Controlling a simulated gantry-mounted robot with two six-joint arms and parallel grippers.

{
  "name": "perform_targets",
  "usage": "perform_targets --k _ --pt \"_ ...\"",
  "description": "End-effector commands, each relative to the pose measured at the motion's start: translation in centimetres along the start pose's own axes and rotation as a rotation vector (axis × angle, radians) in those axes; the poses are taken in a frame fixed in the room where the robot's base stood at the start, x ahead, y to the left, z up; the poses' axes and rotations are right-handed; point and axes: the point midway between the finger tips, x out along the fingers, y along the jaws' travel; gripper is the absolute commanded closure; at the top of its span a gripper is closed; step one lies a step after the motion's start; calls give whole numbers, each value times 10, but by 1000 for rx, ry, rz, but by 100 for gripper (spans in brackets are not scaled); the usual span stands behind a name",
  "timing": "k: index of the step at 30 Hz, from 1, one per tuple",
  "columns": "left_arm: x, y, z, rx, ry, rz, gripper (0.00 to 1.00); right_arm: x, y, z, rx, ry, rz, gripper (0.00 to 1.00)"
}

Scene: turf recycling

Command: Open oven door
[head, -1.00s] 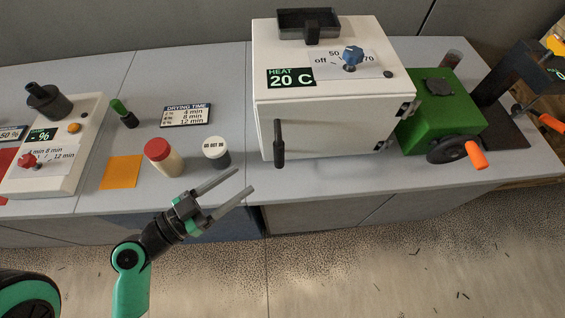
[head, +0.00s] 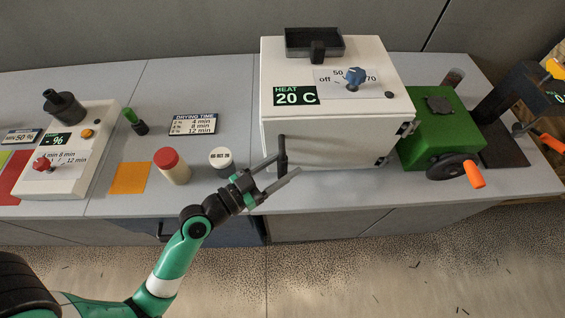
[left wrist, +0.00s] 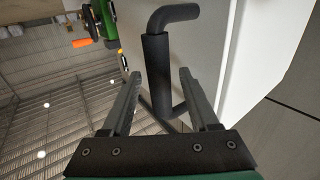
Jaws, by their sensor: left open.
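The white oven (head: 335,100) stands on the bench with its front door (head: 325,148) closed. A dark upright handle (head: 282,150) sits at the left side of the door, and hinges show at its right edge. My left gripper (head: 288,168) is open at the handle. In the left wrist view the black handle (left wrist: 156,75) stands between the two fingers of the gripper (left wrist: 157,95), with gaps on both sides. The white oven face (left wrist: 205,50) is beside it. My right gripper is not in view.
A green box with an orange-handled crank (head: 440,135) stands right of the oven. A red-capped jar (head: 172,167) and a black-and-white jar (head: 221,160) stand left of my gripper. The floor (head: 420,250) before the bench has scattered dark bits.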

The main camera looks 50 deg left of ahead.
Motion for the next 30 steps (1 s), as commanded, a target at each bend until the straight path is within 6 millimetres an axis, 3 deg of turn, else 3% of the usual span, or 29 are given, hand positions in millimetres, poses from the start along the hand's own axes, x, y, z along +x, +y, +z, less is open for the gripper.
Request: perform_targets --k 5,15,30 --pt "0 0 0 0 0 0 39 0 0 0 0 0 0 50" --pt "0 0 0 0 0 0 99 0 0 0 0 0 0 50" --pt "0 0 0 0 0 0 100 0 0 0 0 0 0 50"
